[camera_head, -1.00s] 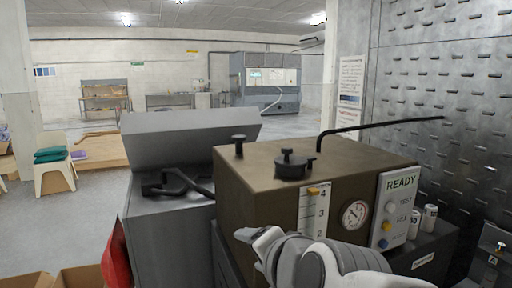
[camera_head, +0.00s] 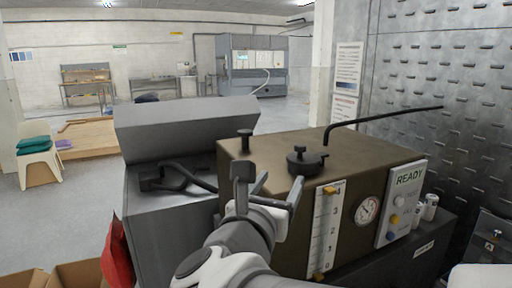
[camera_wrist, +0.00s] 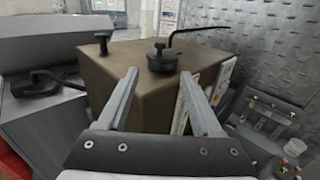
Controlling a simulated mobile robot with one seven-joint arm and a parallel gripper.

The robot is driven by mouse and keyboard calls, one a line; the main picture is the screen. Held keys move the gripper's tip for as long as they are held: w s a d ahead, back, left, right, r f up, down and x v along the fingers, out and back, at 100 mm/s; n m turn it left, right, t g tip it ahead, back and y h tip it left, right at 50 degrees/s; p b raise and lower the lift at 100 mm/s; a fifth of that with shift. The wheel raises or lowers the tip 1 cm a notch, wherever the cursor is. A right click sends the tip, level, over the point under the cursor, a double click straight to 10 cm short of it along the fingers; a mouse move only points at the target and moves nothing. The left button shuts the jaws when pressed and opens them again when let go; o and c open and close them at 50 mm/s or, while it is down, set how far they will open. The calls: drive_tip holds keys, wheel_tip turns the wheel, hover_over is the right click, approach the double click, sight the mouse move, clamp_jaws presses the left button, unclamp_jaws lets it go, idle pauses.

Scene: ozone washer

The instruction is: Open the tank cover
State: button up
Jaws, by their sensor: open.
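The brown tank box (camera_head: 270,165) has a round black cover with a knob (camera_head: 305,160) on its top, seated flat. In the wrist view the cover (camera_wrist: 162,60) shows just beyond the space between the fingertips, apart from them. My gripper (camera_head: 268,188) is open and empty, in front of the box's front left part. In the wrist view my gripper (camera_wrist: 158,77) has both fingers pointing toward the box. My arm hides part of the box's front.
A small black knob (camera_head: 244,138) and a bent black pipe (camera_head: 385,123) rise from the box top. The front has a level scale (camera_head: 326,232), a gauge (camera_head: 367,210) and a READY panel (camera_head: 401,203). A grey machine (camera_head: 185,130) with a black hose adjoins on the left.

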sight(299, 149)
drive_tip(key=p+x, duration=0.3)
drive_tip(key=x, duration=1.4)
drive_tip(key=shift+w+d+r, duration=0.1)
clamp_jaws()
idle(0.8)
